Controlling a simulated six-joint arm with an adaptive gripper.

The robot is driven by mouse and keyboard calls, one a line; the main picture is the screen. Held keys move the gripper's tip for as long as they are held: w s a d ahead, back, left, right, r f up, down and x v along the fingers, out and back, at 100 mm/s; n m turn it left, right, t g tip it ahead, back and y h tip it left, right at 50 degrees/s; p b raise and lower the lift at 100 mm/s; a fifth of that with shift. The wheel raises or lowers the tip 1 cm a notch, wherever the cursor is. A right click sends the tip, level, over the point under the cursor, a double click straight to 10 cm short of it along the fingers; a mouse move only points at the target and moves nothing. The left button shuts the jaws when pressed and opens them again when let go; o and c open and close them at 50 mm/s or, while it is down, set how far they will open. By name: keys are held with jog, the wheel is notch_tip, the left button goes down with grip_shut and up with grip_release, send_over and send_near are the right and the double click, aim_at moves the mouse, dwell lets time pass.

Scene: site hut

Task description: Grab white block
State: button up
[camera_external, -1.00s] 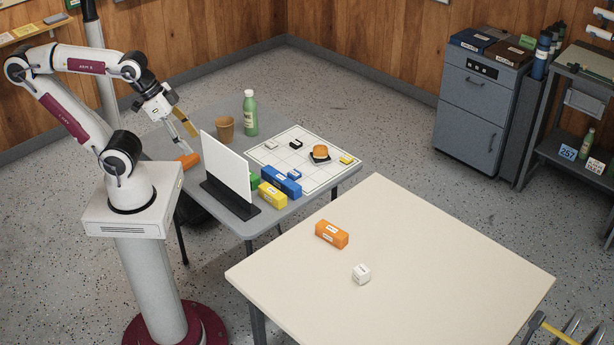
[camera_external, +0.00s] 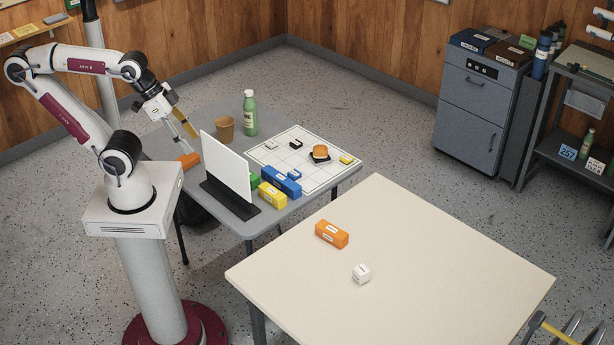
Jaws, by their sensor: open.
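A white block (camera_external: 361,274) with a dark marking lies on the cream table (camera_external: 450,270) in the foreground, apart from the orange block beside it. A small whitish block (camera_external: 271,145) also lies on the gridded board on the grey table. My gripper (camera_external: 185,133) is open and hangs over the left end of the grey table, far from the white block on the cream table. I see nothing between its fingers.
An upright white panel (camera_external: 226,168) stands between my gripper and the gridded board (camera_external: 320,181). Blue (camera_external: 281,181), yellow (camera_external: 272,194) and orange (camera_external: 332,234) blocks, a brown cup (camera_external: 224,129) and a green bottle (camera_external: 250,114) stand around. Most of the cream table is clear.

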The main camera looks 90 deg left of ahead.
jog(key=shift+w, duration=0.1)
jog(key=w+d+r+t+h, duration=0.25)
jog(key=w+d, duration=0.35)
jog(key=w, duration=0.5)
jog(key=w+d+r+t+h, duration=0.1)
jog(key=w+d+r, duration=0.3)
jog(key=w+d, duration=0.55)
jog(key=n+t+y, duration=0.4)
jog(key=n+y, duration=0.1)
send_over(361, 274)
jog(key=s+d, duration=0.1)
jog(key=d, duration=0.2)
notch_tip(361, 274, down, 17)
jog(key=s+f+y, duration=0.1)
jog(key=f+y, duration=0.1)
jog(key=f, duration=0.4)
jog(key=s+f+n+g+y, duration=0.1)
jog(key=s+f, duration=0.1)
jog(key=f, duration=0.4)
jog(key=s+f+g+y, duration=0.1)
jog(key=f+y, duration=0.1)
jog(key=f, duration=0.4)
jog(key=shift+s+a+f+n+y, duration=0.2)
jog(key=shift+s+f+n+y, duration=0.05)
jog(key=shift+f+n+y, duration=0.15)
jog(key=shift+s+f, duration=0.2)
jog(key=shift+f, duration=0.05)
